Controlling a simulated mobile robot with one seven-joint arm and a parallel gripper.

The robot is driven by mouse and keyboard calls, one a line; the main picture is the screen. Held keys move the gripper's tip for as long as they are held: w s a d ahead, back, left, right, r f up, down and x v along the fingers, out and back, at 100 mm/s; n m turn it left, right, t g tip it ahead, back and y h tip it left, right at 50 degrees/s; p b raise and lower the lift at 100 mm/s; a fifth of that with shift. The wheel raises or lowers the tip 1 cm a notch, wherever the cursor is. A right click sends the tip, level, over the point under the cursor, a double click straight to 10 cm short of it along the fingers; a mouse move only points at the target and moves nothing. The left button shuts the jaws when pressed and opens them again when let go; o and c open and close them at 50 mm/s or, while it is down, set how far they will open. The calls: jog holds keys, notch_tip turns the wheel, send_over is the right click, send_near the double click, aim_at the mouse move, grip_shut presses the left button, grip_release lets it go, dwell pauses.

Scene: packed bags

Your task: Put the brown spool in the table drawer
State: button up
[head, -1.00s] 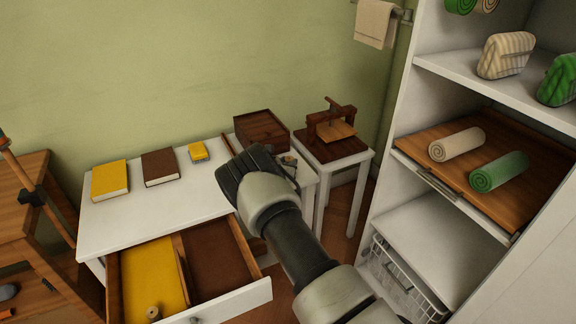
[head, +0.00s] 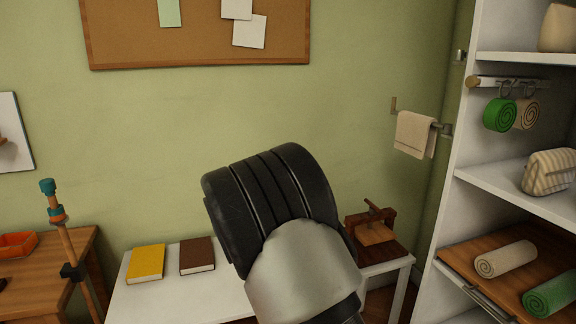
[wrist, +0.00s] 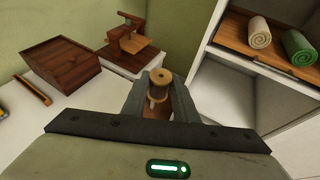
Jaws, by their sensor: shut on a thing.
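The brown spool (wrist: 159,76) is upright between the two fingers of my gripper (wrist: 158,94) in the wrist view, and the gripper is shut on it. Its tan round end faces the camera, and the fingers hide part of its sides. In the head view my raised arm fills the middle and hides the gripper's fingers and the spool. The white table (head: 225,296) shows at the lower left of the head view. Its drawer is out of the frame now.
A yellow book (head: 145,263) and a brown book (head: 197,255) lie on the table. A dark wooden box (wrist: 58,66) and a small wooden press (wrist: 130,38) stand beyond my gripper. A white shelf unit (head: 515,200) with rolled towels rises at the right.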

jog(key=s+d+r+m+g, duration=0.1)
jog(key=s+d+r, duration=0.15)
jog(key=s, duration=0.95)
jog(key=w+r+n+t+y+p, duration=0.1)
jog(key=r+n+t+y+p, duration=0.1)
jog(key=r+p, duration=0.9)
jog(key=w+a+r+n+t+y+p, duration=0.1)
jog(key=r+n+y+p, duration=0.3)
jog(key=r+p, duration=0.7)
notch_tip(320, 180, up, 5)
jog(key=shift+w+r+n+t, duration=0.1)
jog(key=shift+w+n+t, duration=0.45)
jog(key=shift+t, duration=0.25)
